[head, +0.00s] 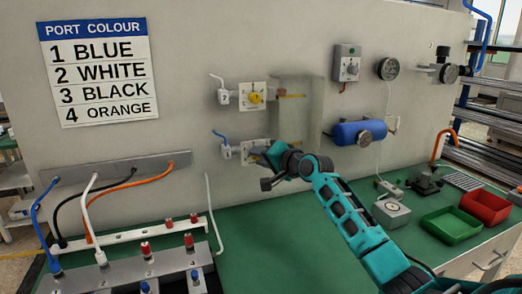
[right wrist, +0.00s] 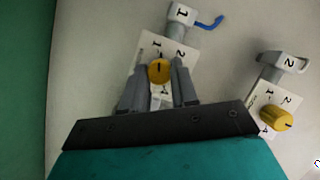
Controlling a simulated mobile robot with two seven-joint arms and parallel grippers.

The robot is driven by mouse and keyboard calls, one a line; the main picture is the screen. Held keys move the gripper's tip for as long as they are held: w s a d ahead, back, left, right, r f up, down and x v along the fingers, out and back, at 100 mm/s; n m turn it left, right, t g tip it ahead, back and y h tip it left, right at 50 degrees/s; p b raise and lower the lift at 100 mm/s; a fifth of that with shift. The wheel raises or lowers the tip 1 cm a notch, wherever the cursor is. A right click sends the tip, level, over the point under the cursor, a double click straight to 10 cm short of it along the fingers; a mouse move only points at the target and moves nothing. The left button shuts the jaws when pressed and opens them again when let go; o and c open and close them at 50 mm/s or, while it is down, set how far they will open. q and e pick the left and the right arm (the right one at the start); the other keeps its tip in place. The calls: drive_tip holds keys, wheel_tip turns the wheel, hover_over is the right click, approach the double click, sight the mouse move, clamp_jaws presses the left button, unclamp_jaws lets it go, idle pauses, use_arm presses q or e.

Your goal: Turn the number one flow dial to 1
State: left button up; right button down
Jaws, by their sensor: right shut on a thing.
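The number one flow dial is a yellow knob (right wrist: 159,71) on a white plate, below a grey fitting marked 1 (right wrist: 180,14) with a blue hose. My right gripper (right wrist: 158,82) is shut on this knob, one finger on each side. A dark line on the knob runs roughly up the picture, towards the upper figures on the plate; its exact reading is hard to tell. In the head view the lower valve plate (head: 248,146) is partly covered by my right gripper (head: 259,155), and the knob is hidden. My left gripper is not in view.
The number two yellow dial (head: 256,98) sits just above; it also shows in the right wrist view (right wrist: 276,118). A box-like panel projection and a blue cylinder (head: 352,133) lie right of the dials. Hoses (head: 125,185) and a manifold stand at the left. The green bench has free room mid-front.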

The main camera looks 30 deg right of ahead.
drive_tip(key=shift+n+g+h, duration=0.3)
drive_tip(key=shift+n, duration=0.3)
idle(0.3)
drive_tip(key=c, duration=0.9)
unclamp_jaws()
drive_tip(key=shift+o, duration=0.2)
